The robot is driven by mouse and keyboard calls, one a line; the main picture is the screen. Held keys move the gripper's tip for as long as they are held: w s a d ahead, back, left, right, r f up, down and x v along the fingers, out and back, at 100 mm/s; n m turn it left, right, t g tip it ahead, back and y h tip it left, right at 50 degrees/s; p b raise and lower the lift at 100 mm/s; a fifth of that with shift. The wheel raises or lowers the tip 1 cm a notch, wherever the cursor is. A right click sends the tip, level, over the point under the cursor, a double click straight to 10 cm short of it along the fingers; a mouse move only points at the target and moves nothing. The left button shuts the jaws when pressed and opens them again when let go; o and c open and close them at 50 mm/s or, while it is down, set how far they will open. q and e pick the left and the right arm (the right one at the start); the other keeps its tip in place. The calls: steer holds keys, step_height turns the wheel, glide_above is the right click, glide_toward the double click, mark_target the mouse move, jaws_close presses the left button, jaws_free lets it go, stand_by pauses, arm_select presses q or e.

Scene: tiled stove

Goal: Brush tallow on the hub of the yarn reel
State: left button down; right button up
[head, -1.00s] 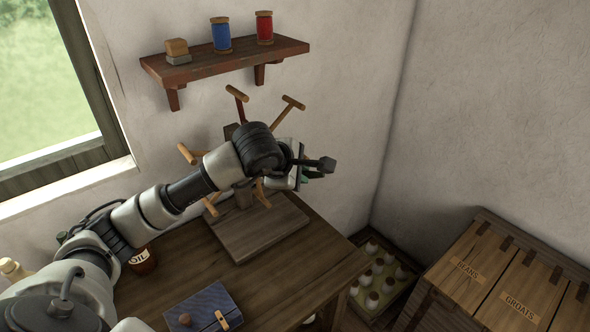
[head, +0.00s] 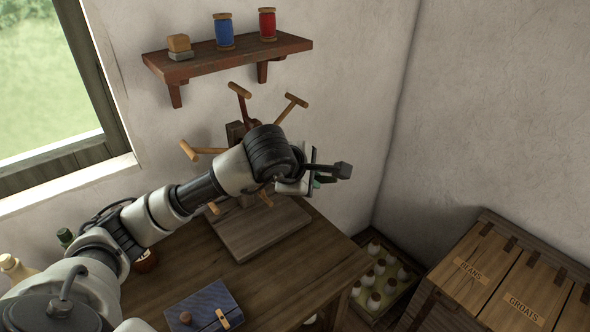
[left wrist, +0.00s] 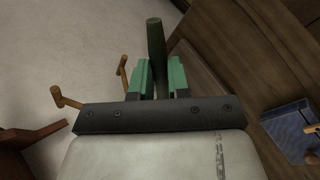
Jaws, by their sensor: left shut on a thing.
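The yarn reel (head: 240,90) stands on a wooden board on the table, its wooden arms ending in crosswise pegs. My left arm crosses in front of it in the head view and hides its hub. Two of its pegs show at the left in the left wrist view (left wrist: 68,102). My left gripper (head: 318,182) is just right of the reel in the head view. In the left wrist view its green fingers (left wrist: 161,70) are shut on a dark green rod (left wrist: 155,38), whose far end points away from the gripper. I cannot tell whether the rod is a brush. My right gripper is out of view.
A wall shelf (head: 200,64) with a blue spool (head: 223,32), a red spool (head: 267,25) and a small block hangs above the reel. A blue box (head: 205,308), a brown jar (head: 146,261) and bottles are on the table (head: 285,262). Wooden bins (head: 485,272) stand right.

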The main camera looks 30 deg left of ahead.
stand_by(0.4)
arm_select(q)
steer(key=shift+w+a+b, duration=0.25)
steer(key=shift+a+b, duration=0.1)
steer(key=shift+a, duration=0.2)
steer(key=w+a+b, duration=0.2)
steer(key=a, duration=0.4)
steer(key=shift+w, duration=0.2)
steer(key=shift+w+a, duration=0.25)
steer(key=shift+a, duration=0.3)
steer(key=shift+r, duration=0.1)
steer(key=shift+b, duration=1.3)
stand_by(0.4)
